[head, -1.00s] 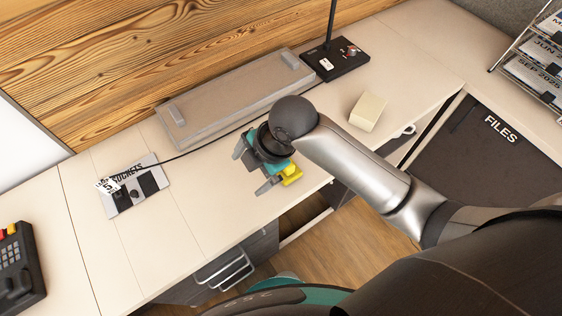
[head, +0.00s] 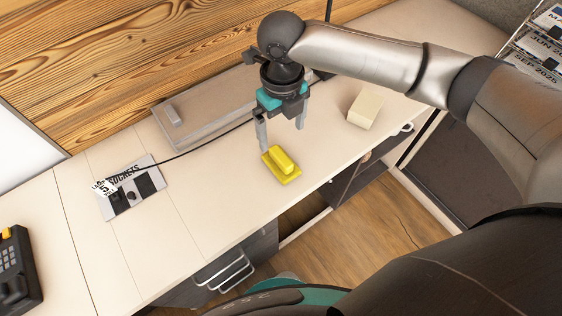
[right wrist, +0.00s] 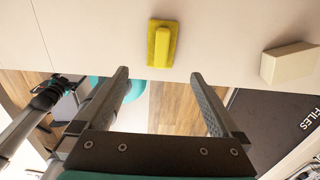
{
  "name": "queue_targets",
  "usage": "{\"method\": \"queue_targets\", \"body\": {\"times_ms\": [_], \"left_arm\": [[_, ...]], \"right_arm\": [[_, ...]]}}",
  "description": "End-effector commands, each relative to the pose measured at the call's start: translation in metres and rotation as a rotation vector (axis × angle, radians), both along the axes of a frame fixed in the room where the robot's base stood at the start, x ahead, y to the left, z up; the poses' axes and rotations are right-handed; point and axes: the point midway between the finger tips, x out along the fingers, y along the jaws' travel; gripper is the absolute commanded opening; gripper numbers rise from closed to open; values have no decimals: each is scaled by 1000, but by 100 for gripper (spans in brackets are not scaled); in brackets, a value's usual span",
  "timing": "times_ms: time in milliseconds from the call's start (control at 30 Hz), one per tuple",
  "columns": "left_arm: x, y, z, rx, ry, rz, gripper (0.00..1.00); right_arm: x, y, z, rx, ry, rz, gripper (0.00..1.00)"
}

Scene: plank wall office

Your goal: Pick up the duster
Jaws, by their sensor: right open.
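The duster (head: 281,166), a yellow block with a raised grip on a flat base, lies on the pale desk near its front edge. In the right wrist view, the duster (right wrist: 162,43) is beyond the fingertips, between their lines. My right gripper (head: 282,137) is open and empty, fingers pointing down, just behind and above the duster in the head view. It also shows in the right wrist view (right wrist: 159,75), fingers wide apart and not touching the duster. A silver and dark arm at the left of the right wrist view looks like my left arm; its jaws are unclear.
A cream block (head: 365,108) sits right of the duster. A grey tray-like panel (head: 205,107) lies along the plank wall. A socket plate (head: 130,188) with a black cable is to the left, and a phone (head: 17,272) further left. Bare desk lies left of the duster.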

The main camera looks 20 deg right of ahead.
Motion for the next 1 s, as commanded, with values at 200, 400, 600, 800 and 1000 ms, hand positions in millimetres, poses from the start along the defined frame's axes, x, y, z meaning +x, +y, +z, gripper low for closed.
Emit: {"method": "queue_targets", "body": {"times_ms": [200,400,600,800,1000], "left_arm": [[0,0,-15,0,1,0,100],[0,0,-19,1,1,0,100],[0,1,-23,1,1,0,100],[0,1,-34,1,0,1,100],[0,1,-36,1,-1,1,100]], "right_arm": [[-1,0,-50,0,2,-2,100],[0,0,-69,0,0,-2,100],[0,0,-81,1,-1,-2,100],[1,-2,-112,-1,2,-2,100],[2,-2,-123,1,-3,-1,100]]}}
